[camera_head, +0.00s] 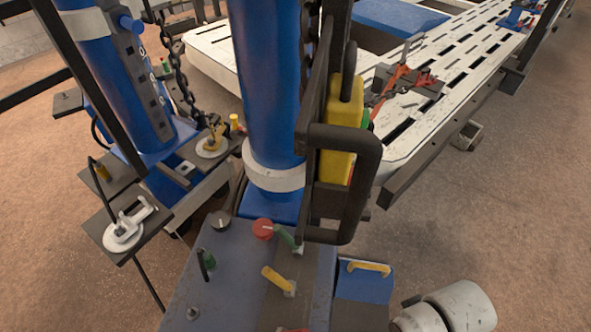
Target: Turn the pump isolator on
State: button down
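A blue-grey control panel (225,285) stands at the bottom centre and carries several controls. They include a red round knob (263,228), a black knob (221,220) with a light mark, a yellow lever (275,278), a green lever (287,238) and an upright dark green lever (206,264). I cannot tell which one is the pump isolator, as no label is readable. Part of another red control (292,329) shows at the bottom edge. My gripper is not in view; white rounded parts at the bottom right look like my arm, apart from the panel.
A dark handle frame (368,185) beside a yellow box (342,130) overhangs the panel's upper right. A thick blue column (268,90) rises behind. A blue box (364,280) with a yellow handle sits to the right. A slotted white frame bench (455,65) runs behind; the floor at right is mostly open.

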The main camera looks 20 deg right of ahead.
aim_at(262, 228)
jog(key=j+u, duration=0.55)
jog(key=u, duration=0.2)
jog(key=i+l, duration=0.05)
